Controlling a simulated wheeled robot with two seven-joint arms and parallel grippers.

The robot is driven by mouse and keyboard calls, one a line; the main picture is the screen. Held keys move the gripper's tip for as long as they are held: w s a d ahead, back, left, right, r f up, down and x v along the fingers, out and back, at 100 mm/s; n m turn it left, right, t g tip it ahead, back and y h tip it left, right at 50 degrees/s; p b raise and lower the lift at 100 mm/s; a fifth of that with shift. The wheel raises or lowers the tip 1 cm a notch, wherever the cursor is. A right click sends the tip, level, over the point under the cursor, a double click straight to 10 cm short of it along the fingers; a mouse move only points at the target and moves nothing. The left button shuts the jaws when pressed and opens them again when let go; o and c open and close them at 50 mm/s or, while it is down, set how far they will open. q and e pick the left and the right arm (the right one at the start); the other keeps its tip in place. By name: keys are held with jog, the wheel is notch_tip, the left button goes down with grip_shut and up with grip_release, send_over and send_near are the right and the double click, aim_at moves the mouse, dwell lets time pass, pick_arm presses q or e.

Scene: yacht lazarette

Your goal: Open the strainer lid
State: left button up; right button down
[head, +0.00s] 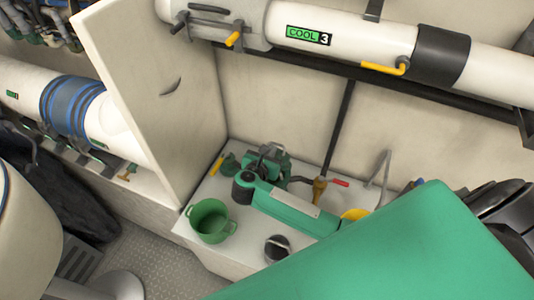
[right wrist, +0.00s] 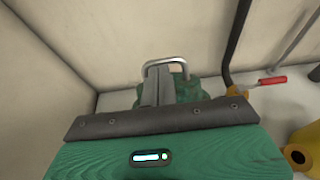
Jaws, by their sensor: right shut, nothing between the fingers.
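The green strainer (head: 281,163) stands on the white ledge against the back wall; it also shows in the right wrist view (right wrist: 190,93). A bent metal handle (right wrist: 181,62) rises at its top. The lid is mostly hidden behind my gripper, so I cannot tell its position. My right gripper (head: 263,163) is shut and empty at the strainer. In the right wrist view its grey fingers (right wrist: 158,80) overlap the handle loop; I cannot tell whether they touch it. My left gripper is not in view.
A green bucket (head: 208,222) and a dark cup (head: 277,249) stand at the ledge's front. A brass valve with a red lever (head: 340,183) is right of the strainer. A panel (head: 155,85) stands left, and a white pipe (head: 350,40) crosses above.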

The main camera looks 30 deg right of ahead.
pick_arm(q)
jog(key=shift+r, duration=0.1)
pick_arm(e)
jog(key=shift+w+d+f, duration=0.15)
jog(key=shift+w+d, duration=0.05)
jog(key=shift+d, duration=0.05)
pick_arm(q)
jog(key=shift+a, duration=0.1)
pick_arm(e)
jog(key=shift+d, duration=0.15)
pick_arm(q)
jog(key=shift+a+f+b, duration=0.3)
pick_arm(e)
jog(key=shift+w+r, duration=0.15)
jog(key=shift+r, duration=0.05)
